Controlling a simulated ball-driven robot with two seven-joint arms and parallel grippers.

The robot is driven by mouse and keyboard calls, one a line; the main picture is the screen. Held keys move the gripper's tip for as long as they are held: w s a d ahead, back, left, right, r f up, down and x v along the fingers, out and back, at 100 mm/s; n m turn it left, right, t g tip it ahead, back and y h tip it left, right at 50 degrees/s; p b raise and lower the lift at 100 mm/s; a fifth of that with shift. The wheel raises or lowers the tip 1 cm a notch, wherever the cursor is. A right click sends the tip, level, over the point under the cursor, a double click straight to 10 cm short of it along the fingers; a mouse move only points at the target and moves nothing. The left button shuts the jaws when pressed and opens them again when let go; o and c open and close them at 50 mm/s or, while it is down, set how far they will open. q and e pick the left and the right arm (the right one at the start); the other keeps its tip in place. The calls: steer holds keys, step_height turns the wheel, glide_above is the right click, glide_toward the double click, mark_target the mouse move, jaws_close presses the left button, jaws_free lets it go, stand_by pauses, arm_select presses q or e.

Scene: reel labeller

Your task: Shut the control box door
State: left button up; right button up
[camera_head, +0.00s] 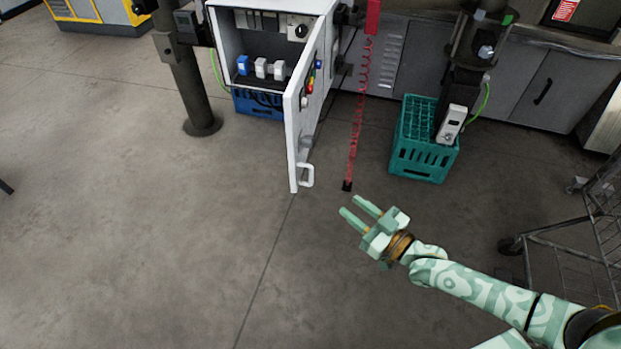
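The control box (226,45) is a grey cabinet at the top centre, and its inside shows several switches and a dial. Its door (300,135) stands wide open, hinged on the right and swung out towards me, with a white handle (307,175) at its lower front edge. Coloured buttons show on the door's right face. My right gripper (354,207) is pale green, open and empty. In the picture it is below and right of the handle, apart from the door. My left gripper is not in view.
A red coiled cord (358,110) hangs just right of the door. A green crate (420,165) stands on the floor beyond it, and a blue crate (257,104) is under the box. A wire cart (575,250) is at the right.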

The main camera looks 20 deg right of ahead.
steer(key=b+x, duration=0.4)
steer(key=x, duration=0.9)
steer(key=shift+w, duration=0.2)
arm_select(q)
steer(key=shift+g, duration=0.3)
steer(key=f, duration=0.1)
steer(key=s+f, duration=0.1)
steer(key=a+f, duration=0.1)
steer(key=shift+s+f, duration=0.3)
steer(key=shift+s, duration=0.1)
arm_select(e)
jaws_close()
